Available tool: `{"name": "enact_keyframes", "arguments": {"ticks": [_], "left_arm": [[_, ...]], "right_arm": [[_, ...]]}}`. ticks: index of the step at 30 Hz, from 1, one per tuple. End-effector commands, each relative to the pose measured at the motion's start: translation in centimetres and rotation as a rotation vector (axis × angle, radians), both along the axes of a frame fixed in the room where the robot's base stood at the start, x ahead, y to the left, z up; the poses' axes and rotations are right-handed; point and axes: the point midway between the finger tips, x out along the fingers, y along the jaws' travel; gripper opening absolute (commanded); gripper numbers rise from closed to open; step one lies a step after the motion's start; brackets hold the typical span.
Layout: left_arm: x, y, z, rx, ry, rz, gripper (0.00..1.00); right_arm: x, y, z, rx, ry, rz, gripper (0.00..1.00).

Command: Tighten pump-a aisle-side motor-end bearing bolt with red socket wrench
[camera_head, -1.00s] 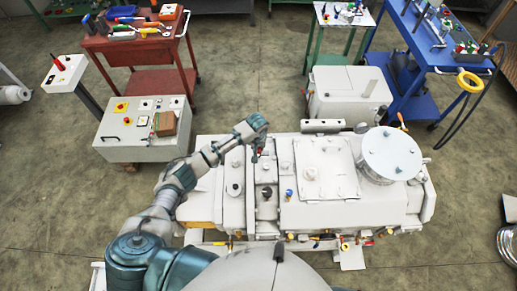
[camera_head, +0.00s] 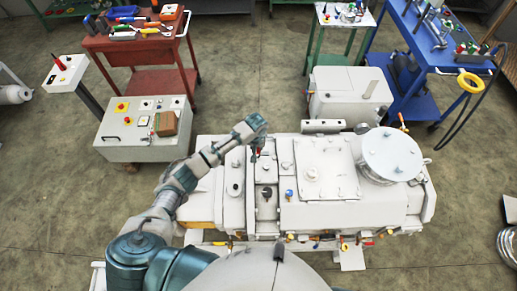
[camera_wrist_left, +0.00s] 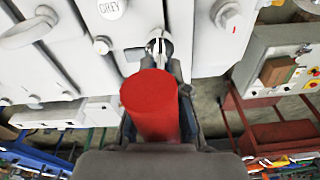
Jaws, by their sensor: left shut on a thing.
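My left gripper (camera_head: 258,144) points down over the left half of the white pump unit (camera_head: 205,205) in the head view. It is shut on the red socket wrench (camera_wrist_left: 150,105), whose thick red handle fills the middle of the wrist view. The shiny shaft (camera_wrist_left: 158,47) reaches down to the white housing. A bolt head (camera_wrist_left: 102,45) and a larger hex head (camera_wrist_left: 228,16) stand to either side. Whether the socket sits on a bolt is hidden. My right gripper is out of view.
A control box (camera_head: 145,150) stands at the left, and a red tool cart (camera_head: 115,45) behind it. A blue cart (camera_head: 430,60) and a white box unit (camera_head: 335,107) are at the back right. A round white cover (camera_head: 391,153) rises at the pump's right end.

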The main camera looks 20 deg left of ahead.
Motion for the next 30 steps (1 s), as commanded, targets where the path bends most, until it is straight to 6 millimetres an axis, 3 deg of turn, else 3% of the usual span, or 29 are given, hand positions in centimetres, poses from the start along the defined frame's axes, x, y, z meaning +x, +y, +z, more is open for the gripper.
{"name": "enact_keyframes", "arguments": {"ticks": [30], "left_arm": [[0.0, -0.1, -1.3, -0.001, -0.001, -0.001, 0.00]], "right_arm": [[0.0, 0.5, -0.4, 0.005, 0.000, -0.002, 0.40]]}}
